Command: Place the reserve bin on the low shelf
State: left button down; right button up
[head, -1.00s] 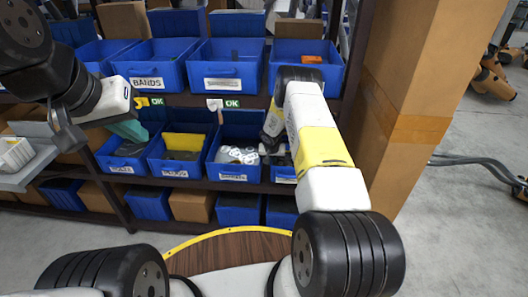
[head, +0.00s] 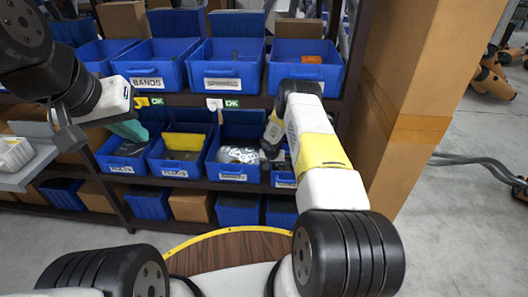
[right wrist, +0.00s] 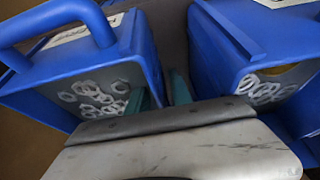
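I cannot tell which is the reserve bin. My right gripper (head: 268,155) is at the front of the two right-hand bins.
Larger blue bins (head: 225,70) fill the shelf above. More bins and cardboard boxes (head: 191,206) stand below. A cardboard column (head: 415,110) rises at the right. A second bin with rings (right wrist: 262,60) shows in the right wrist view. A grey tray (head: 28,172) is at the left.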

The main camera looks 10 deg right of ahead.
jog(key=shift+r, duration=0.35)
jog(key=v, duration=1.1)
jog(key=shift+s+a+r, duration=0.1)
jog(key=shift+s+r, duration=0.1)
jog(key=shift+s, duration=0.1)
jog(key=shift+r, duration=0.1)
